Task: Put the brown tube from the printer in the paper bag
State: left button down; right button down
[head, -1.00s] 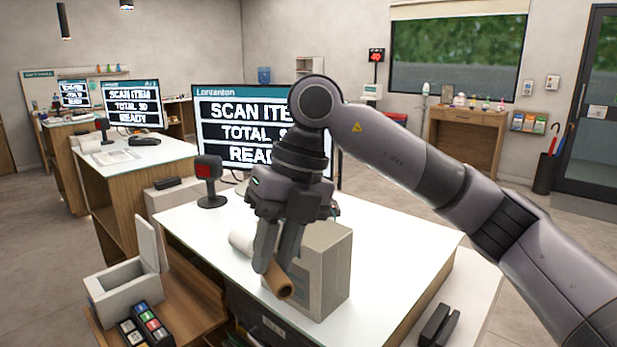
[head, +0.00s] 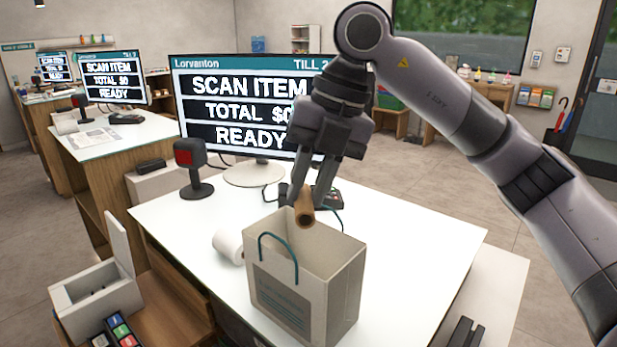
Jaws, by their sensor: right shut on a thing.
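The brown tube (head: 306,219) is a short hollow cardboard roll. My right gripper (head: 310,200) is shut on it, and the tube's open end faces the camera. The paper bag (head: 340,285) stands upright on the white counter (head: 420,235), open at the top, with a teal handle at its front. The gripper and tube are at the bag's mouth, over its back part; I cannot tell whether the tube is above the rim or just behind it. My left gripper is not in view.
A white paper roll (head: 228,247) lies left of the bag. A red-faced scanner (head: 190,165) and the till screen (head: 235,105) stand behind. An open white printer box (head: 95,295) sits at lower left. The counter's right side is clear.

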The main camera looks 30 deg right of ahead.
aim_at(310, 219)
jog(key=shift+f+b, duration=2.4)
jog(key=shift+f, duration=0.45)
jog(key=c, duration=0.9)
grip_release()
jog(key=shift+v, duration=3.6)
jog(key=shift+s, duration=0.15)
